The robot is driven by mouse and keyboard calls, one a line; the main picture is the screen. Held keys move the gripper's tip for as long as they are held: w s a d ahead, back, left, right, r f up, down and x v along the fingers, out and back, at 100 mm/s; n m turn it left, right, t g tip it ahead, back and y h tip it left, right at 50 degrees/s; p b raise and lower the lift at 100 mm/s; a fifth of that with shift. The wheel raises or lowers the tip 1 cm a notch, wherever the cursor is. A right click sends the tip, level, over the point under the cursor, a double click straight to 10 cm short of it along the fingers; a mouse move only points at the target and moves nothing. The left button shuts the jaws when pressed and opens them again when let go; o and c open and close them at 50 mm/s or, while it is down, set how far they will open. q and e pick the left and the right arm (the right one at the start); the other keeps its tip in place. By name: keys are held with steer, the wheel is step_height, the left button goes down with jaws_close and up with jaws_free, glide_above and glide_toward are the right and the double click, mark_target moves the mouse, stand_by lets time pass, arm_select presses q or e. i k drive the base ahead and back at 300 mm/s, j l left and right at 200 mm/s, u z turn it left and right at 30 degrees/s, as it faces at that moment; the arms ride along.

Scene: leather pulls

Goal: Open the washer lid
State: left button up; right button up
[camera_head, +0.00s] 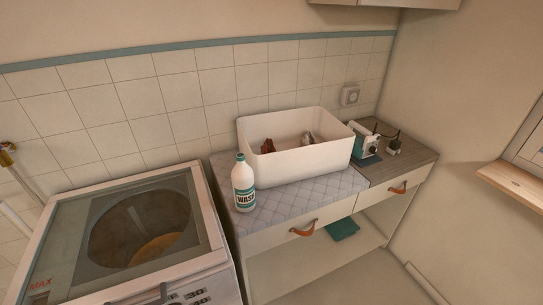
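The washer (180,287) is a white top-loading machine at the lower left of the head view. Its lid (66,245) has a glassy panel and lies flat over the top, so it looks shut. A round drum opening (140,228) shows through the panel, with something orange-brown low inside. A dark handle-like part shows at the washer's front edge, partly cut off by the frame. Neither of my grippers is in view.
A counter (290,213) stands right of the washer. It bears a white bottle (243,184), a white bin (310,163) with items inside, and a small teal-and-white device (364,142). Drawers with leather pulls (302,229) and an open shelf lie below. A wooden sill (515,185) juts out at right.

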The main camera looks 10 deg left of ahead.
mark_target(15, 296)
steer(key=u, duration=1.65)
